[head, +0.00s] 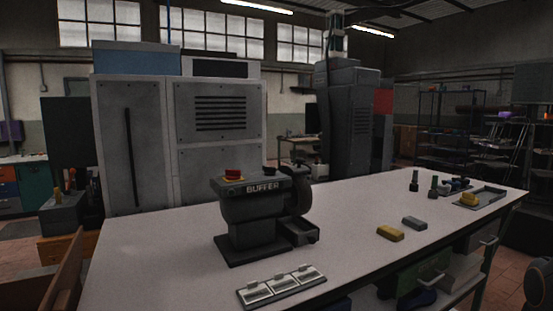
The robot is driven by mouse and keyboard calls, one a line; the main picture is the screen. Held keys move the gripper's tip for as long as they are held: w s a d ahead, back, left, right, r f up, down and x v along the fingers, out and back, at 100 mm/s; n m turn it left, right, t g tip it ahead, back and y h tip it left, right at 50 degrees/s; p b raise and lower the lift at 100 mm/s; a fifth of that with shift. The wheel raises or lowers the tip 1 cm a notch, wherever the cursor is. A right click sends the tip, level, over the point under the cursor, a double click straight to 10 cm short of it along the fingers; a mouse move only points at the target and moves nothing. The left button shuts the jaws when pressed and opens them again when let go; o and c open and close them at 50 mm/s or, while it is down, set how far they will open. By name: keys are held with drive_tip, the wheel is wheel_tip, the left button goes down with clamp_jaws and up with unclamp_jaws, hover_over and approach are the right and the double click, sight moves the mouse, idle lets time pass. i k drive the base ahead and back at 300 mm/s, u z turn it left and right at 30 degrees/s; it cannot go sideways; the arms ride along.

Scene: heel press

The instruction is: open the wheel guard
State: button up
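The buffer (252,215), a dark machine labelled BUFFER with a red button (233,174) on top, stands upright on the pale workbench (150,270) near the middle of the head view. At its right end is a dark rounded part that looks like the wheel guard (299,191). It appears to cover the wheel, but it is too dark to tell its exact position. A small open dark tray (300,232) juts out below it. My gripper is not in view.
A holder with metal plates (281,285) lies at the bench's front edge. A yellow block (390,233) and grey block (414,223) lie right of the buffer. Small bottles (414,181) and a grey tray (482,197) are farther right. Grey cabinets (180,140) stand behind.

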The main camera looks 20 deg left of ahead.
sight(302, 167)
drive_tip(key=u, duration=0.55)
drive_tip(key=i, duration=0.55)
drive_tip(key=u, duration=0.55)
